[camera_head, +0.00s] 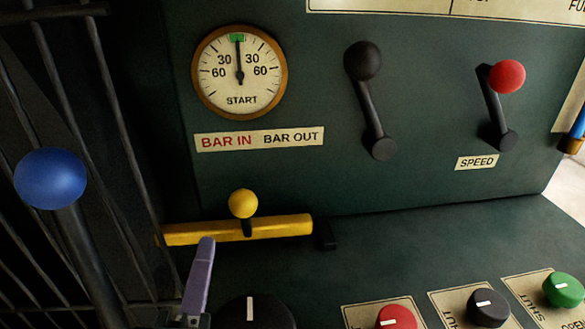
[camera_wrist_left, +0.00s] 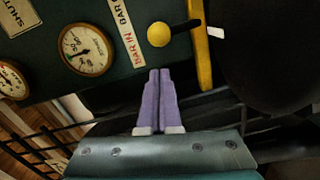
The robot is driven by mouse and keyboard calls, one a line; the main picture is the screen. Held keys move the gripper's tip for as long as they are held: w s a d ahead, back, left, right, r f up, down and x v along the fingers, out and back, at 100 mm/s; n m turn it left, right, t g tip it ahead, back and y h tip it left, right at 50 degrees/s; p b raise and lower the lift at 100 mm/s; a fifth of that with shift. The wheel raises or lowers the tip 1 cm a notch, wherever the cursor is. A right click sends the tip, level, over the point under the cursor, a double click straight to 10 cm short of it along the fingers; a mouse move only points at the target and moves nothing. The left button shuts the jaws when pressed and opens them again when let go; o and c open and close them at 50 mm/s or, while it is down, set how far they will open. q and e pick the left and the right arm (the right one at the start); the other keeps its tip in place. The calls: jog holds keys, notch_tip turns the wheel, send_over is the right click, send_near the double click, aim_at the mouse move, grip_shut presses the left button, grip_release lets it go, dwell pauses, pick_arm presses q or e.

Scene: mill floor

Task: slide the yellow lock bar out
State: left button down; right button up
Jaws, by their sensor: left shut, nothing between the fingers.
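The yellow lock bar (camera_head: 285,226) lies almost level along the foot of the dark green panel, with a yellow ball knob (camera_head: 243,203) on a short dark stem. Its right end is by a small black bracket (camera_head: 325,236). My left gripper (camera_head: 206,242) has purple fingers, and its tip overlaps the bar's lower edge, left of the knob. In the left wrist view the fingers (camera_wrist_left: 160,72) are shut and empty, with a gap to the knob (camera_wrist_left: 159,34) and the bar (camera_wrist_left: 202,60). Contact with the bar does not show. My right gripper is not in view.
A blue ball-topped lever (camera_head: 50,180) stands at left before dark railings. Above the bar are a round dial (camera_head: 240,72) and a "BAR IN / BAR OUT" label (camera_head: 259,139). A black-knobbed lever (camera_head: 363,62) and red-knobbed speed lever (camera_head: 507,77) are right. Several knobs line the lower ledge.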

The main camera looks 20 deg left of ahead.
pick_arm(q)
jog(key=x, duration=0.8)
jog(key=shift+w, duration=0.1)
jog(key=w+d+b, duration=0.2)
jog(key=w+d, duration=0.2)
jog(key=d, duration=0.2)
jog(key=shift+d+b, duration=0.25)
jog(key=shift+b, duration=0.15)
